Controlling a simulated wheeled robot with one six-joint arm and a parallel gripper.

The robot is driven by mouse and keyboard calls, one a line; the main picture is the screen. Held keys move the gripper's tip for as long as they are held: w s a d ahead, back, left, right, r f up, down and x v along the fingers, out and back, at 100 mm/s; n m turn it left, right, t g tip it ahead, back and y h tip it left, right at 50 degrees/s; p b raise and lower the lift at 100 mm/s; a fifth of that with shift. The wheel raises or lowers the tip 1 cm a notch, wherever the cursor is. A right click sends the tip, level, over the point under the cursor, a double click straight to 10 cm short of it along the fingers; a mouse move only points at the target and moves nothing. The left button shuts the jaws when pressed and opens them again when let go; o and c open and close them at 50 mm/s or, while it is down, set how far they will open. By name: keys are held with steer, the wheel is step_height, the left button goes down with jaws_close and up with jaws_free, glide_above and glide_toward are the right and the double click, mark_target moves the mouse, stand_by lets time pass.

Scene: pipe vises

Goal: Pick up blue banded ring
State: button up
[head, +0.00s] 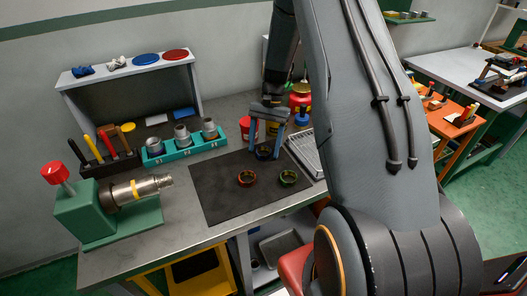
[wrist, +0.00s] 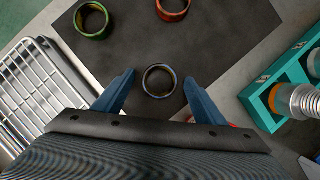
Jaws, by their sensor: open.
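The blue banded ring (wrist: 159,81) lies on the dark mat (wrist: 150,45), near the mat's corner. It is a dark metal ring with a blue band. My gripper (wrist: 159,88) is open, with one blue finger on each side of the ring in the wrist view and gaps between. In the head view my gripper (head: 272,142) is over the back of the mat, and its fingers partly hide the blue banded ring (head: 264,152). I cannot tell the exact height of the fingertips above the mat.
A red banded ring (head: 246,178) and a green banded ring (head: 288,177) lie on the mat in front. A wire rack (wrist: 38,85) is beside the mat. A teal holder (head: 187,149) with several fittings stands to the left, and a green pipe vise (head: 88,215) further left.

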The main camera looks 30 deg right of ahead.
steer(key=c, duration=1.2)
steer(key=shift+r, duration=0.1)
